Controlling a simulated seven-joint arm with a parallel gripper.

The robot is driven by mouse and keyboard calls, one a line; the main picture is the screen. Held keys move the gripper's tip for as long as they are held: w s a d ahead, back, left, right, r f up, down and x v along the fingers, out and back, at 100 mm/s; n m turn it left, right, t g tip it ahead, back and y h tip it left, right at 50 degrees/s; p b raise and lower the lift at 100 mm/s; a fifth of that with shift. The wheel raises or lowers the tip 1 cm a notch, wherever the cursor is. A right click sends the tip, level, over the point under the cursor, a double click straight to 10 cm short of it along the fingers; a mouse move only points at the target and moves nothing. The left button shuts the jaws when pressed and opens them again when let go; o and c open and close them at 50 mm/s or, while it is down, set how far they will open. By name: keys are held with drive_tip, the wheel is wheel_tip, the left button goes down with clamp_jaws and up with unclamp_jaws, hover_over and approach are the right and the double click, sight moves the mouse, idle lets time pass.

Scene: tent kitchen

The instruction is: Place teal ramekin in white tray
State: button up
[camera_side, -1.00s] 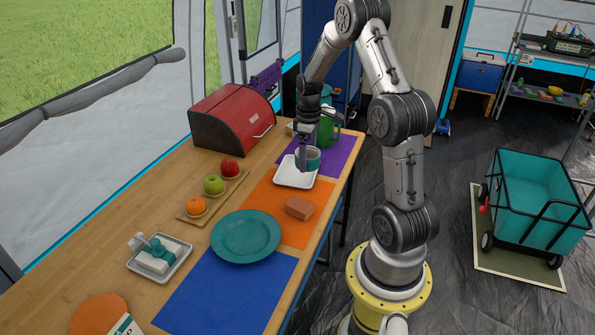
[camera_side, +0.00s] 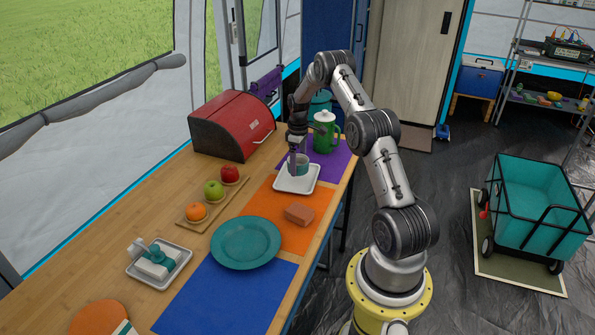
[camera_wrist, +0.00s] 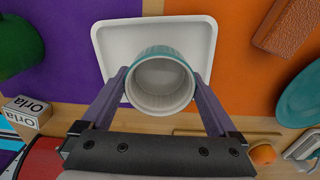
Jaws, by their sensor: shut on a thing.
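The teal ramekin (camera_wrist: 160,84), white inside, is between the purple fingers of my gripper (camera_wrist: 161,88) in the wrist view. My gripper is shut on it from both sides. In the side view the ramekin (camera_side: 303,162) is partly hidden by my gripper (camera_side: 297,166) and upright. The white tray (camera_side: 308,186) lies under it, across the purple and orange mats. In the wrist view the tray (camera_wrist: 108,40) shows around the ramekin. I cannot tell whether the ramekin's base touches the tray floor.
A green pitcher (camera_side: 325,134) stands behind the tray, a red bread box (camera_side: 230,125) to the left. A terracotta block (camera_side: 299,214) and teal plate (camera_side: 246,242) lie nearer. A fruit board (camera_side: 186,215) holds an orange and apples. The blue mat (camera_side: 228,292) is clear.

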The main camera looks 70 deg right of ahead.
sight(298, 170)
drive_tip(key=shift+w+d+f, duration=0.15)
drive_tip(key=shift+d+f, duration=0.05)
drive_tip(key=shift+f, duration=0.15)
drive_tip(key=shift+w+d+f, duration=0.1)
drive_tip(key=shift+w+f, duration=0.05)
drive_tip(key=shift+f, duration=1.5)
drive_tip(key=shift+f, duration=0.2)
drive_tip(key=o, duration=1.1)
drive_tip(key=shift+r, duration=0.1)
